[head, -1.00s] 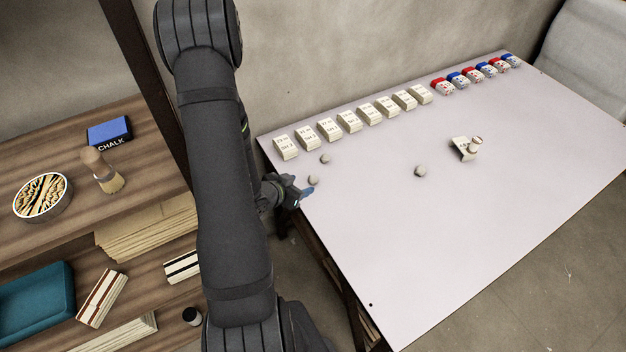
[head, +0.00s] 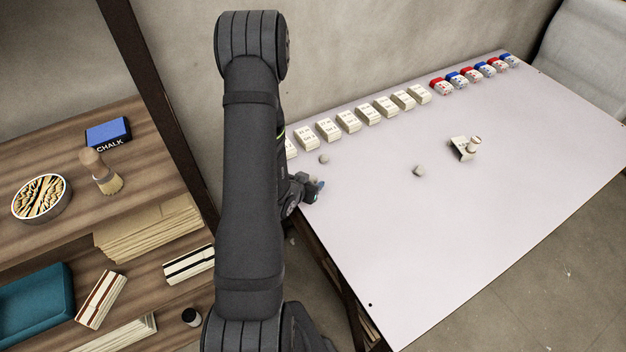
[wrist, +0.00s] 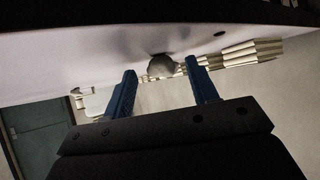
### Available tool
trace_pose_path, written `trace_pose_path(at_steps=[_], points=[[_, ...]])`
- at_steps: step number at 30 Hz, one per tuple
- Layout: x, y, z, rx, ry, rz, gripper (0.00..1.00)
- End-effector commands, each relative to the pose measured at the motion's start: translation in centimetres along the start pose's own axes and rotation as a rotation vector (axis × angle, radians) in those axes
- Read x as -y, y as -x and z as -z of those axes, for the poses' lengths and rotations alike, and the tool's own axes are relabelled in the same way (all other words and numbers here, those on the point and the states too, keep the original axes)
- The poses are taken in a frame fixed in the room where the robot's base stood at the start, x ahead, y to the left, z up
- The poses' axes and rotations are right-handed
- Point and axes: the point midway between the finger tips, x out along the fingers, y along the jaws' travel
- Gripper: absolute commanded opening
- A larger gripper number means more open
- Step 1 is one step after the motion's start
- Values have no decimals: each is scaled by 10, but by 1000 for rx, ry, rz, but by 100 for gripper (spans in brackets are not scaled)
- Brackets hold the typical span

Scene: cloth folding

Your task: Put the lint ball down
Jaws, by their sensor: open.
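My gripper (head: 316,189) is low at the left edge of the white table (head: 440,250) in the head view. In the wrist view its blue fingers are apart (wrist: 161,84). A grey lint ball (wrist: 161,66) shows between and just past the fingertips, against the pale tabletop (wrist: 100,45). I cannot tell whether a finger touches it. In the head view the gripper hides this ball. Another grey ball (head: 324,159) lies just behind the gripper, and one more (head: 419,171) lies near the middle of the table.
A row of pale labelled boxes (head: 369,113) and several red and blue items (head: 470,73) line the table's back edge. A small pale block (head: 463,148) with a rounded piece stands right of the middle. The table's front is clear. A wooden shelf (head: 60,230) stands left.

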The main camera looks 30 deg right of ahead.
Motion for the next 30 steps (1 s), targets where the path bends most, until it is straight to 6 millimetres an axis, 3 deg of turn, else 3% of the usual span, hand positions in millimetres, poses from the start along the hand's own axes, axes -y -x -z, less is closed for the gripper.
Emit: trace_pose_path(at_steps=[9, 18, 30], points=[[0, -7, 0, -1, 0, 0, 53], [0, -7, 0, -1, 0, 0, 1], [0, -7, 0, 0, 0, 0, 0]])
